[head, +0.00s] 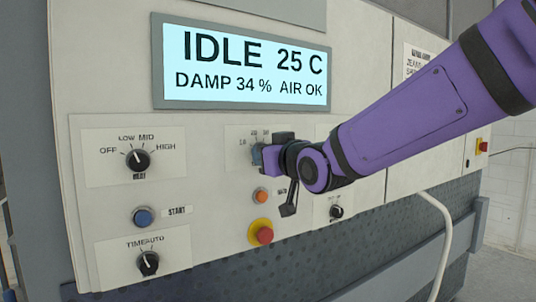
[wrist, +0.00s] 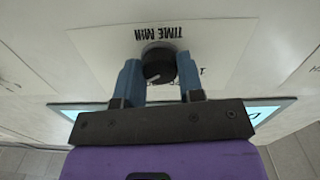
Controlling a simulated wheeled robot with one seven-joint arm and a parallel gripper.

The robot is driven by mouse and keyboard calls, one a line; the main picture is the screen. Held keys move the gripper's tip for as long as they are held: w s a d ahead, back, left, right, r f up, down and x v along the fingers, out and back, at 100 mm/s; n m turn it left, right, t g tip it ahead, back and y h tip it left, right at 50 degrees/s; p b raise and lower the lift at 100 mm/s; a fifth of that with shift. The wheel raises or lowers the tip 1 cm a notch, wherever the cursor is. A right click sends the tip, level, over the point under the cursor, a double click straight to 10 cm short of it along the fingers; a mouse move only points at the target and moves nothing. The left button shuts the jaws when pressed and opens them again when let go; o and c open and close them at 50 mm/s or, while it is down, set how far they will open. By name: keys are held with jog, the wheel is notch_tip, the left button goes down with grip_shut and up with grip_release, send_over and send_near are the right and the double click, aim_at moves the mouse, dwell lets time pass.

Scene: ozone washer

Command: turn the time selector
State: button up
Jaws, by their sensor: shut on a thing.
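The time selector (wrist: 158,64) is a round black knob on a white plate marked TIME MIN, upside down in the wrist view. A pale mark shows on the lower part of its face. My gripper (wrist: 158,76) has its two blue fingers on either side of the knob and is shut on it. In the head view my gripper (head: 267,158) is at the selector's plate (head: 239,134). There the gripper hides the knob, and only a few scale numbers show above it.
Left of my gripper are the OFF-LOW-MID-HIGH knob (head: 137,160), the blue START button (head: 143,216) and the TIMER/AUTO knob (head: 148,263). Close below are an orange button (head: 261,195) and a red stop button (head: 264,235). The display (head: 245,68) above reads IDLE.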

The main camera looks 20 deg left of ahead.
jog(key=shift+m, duration=0.4)
jog(key=o, duration=0.9)
jog(key=v, duration=1.1)
